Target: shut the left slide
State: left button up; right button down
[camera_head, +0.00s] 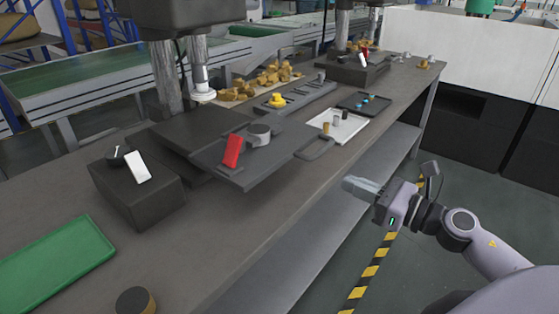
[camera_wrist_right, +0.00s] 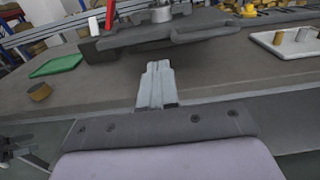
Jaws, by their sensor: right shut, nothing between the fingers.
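The left slide (camera_head: 262,166) is a dark flat plate that sticks out from under the nearer press toward the table's front edge. It carries a red block (camera_head: 232,151) and a grey round part (camera_head: 259,134). In the right wrist view the slide (camera_wrist_right: 180,32) is ahead of the fingers, near the top. My right gripper (camera_head: 352,185) is shut and empty, in front of the table edge and to the right of the slide, apart from it. Its fingers also show in the right wrist view (camera_wrist_right: 157,72). My left gripper is not in view.
A dark box (camera_head: 137,190) with a white switch stands left of the slide. A white tray (camera_head: 351,124) with small cylinders is farther right. The table front is mostly clear.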

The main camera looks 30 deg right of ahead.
jog(key=p, duration=0.3)
send_near(289, 157)
jog(key=x, duration=0.4)
jog(key=shift+w+a+r, duration=0.2)
jog(key=shift+w+a, duration=0.05)
jog(key=shift+w, duration=0.05)
jog(key=shift+p+x, duration=0.4)
jog(key=shift+x, duration=0.65)
jog(key=shift+f, duration=0.15)
jog(key=shift+w, duration=0.15)
